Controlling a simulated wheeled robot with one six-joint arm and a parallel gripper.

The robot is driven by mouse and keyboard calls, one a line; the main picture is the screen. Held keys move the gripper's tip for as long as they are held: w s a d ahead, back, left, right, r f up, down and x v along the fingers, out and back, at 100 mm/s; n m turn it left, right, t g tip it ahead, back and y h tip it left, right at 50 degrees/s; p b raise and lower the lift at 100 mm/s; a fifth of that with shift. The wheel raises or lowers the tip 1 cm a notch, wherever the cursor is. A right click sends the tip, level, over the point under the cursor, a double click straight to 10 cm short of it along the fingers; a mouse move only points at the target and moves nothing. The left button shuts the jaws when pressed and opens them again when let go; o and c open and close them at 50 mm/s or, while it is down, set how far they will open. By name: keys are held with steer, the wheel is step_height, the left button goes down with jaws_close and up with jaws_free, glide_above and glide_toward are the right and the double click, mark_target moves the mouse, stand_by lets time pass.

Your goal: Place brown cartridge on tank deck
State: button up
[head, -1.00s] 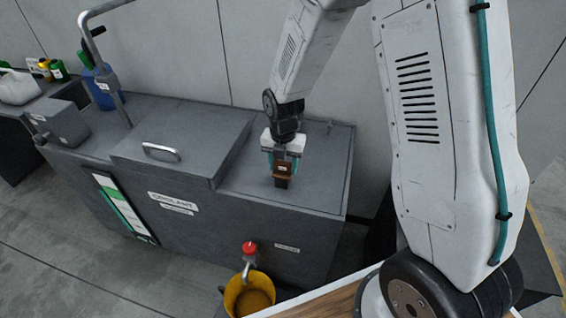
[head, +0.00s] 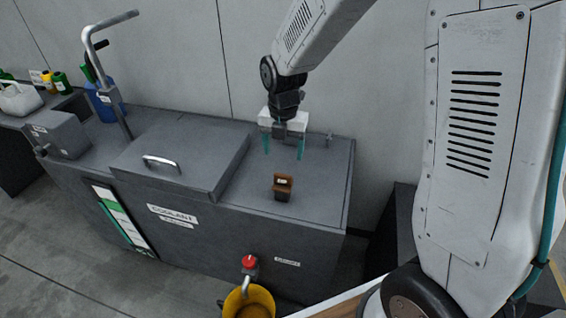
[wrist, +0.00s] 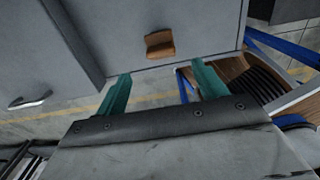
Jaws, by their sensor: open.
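The brown cartridge (head: 283,187) stands upright on the grey tank deck (head: 318,172), on the part to the right of the raised lid. It has a dark lower part and a small pale label. In the wrist view the cartridge (wrist: 159,44) rests on the deck (wrist: 205,22) near its edge, beyond the fingertips. My gripper (head: 283,152) is open and empty, above and behind the cartridge in the head view, with its teal fingers apart. The fingers also show in the wrist view (wrist: 158,82). Nothing touches the cartridge but the deck.
A raised lid with a handle (head: 162,163) lies left of the cartridge. A bent metal pipe (head: 106,75) rises further left, beside a blue container (head: 110,102). The deck around the cartridge is clear.

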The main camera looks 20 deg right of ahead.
steer(key=s+d+r+m, duration=0.3)
steer(key=s+r+m, duration=0.8)
steer(key=r+m, duration=0.15)
steer(key=s+d+r+m, duration=0.1)
steer(key=s+r+m, duration=0.1)
steer(key=s+m, duration=0.6)
steer(key=s+d+r+m+t, duration=0.1)
steer(key=s+r+m, duration=0.1)
steer(key=s+m, duration=0.6)
steer(key=shift+s+d+r, duration=0.15)
steer(key=shift+d, duration=0.1)
